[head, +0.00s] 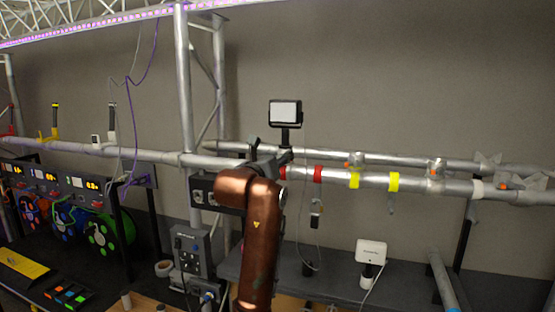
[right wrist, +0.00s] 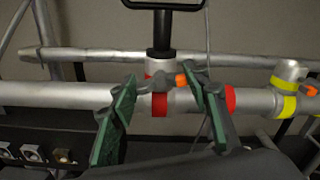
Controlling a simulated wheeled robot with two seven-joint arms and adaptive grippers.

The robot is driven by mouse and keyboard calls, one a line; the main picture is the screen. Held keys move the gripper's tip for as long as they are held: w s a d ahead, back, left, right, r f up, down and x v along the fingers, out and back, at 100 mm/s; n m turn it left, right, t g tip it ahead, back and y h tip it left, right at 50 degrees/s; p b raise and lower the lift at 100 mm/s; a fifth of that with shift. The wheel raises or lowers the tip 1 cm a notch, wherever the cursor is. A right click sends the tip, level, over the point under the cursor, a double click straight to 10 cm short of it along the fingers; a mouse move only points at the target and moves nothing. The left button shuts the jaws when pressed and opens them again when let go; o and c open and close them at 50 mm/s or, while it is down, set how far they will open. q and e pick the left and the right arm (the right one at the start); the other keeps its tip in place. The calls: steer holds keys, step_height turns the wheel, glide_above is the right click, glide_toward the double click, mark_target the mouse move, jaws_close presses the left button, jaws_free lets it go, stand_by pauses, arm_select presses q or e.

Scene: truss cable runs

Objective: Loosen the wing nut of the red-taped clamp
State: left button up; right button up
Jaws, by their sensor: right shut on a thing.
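The red-taped clamp sits on the front silver pipe (head: 445,186). One red tape band (head: 318,174) shows to the right of my gripper in the head view. In the right wrist view, red tape (right wrist: 160,104) lies under the wing nut and another red band (right wrist: 230,100) lies to its right. The grey wing nut (right wrist: 155,84) has an orange tip beside it (right wrist: 181,80). My right gripper (right wrist: 160,78) has its green-padded fingers on either side of the wing nut and is shut on it. In the head view my right gripper (head: 272,160) hides most of the clamp. My left gripper is not in view.
A black-framed panel (head: 285,112) stands on a post above the clamp. A yellow-taped clamp (head: 355,162) is to the right, with another clamp (head: 436,168) farther along. A thin cable hangs near the gripper. A white device (head: 371,252) stands on the bench below.

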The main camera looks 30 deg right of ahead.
steer(key=shift+f+n+p, duration=0.2)
steer(key=shift+n+p, duration=1.2)
steer(key=shift+n, duration=3.8)
steer(key=shift+f+n+p, duration=0.2)
steer(key=shift+n+p, duration=1.25)
steer(key=shift+n, duration=3.75)
steer(key=shift+f+n+p, duration=0.2)
steer(key=shift+n+p, duration=1.2)
steer(key=shift+n, duration=3.8)
steer(key=shift+f, duration=0.1)
steer(key=o, duration=1.2)
steer(key=shift+c, duration=0.2)
steer(key=shift+r, duration=0.2)
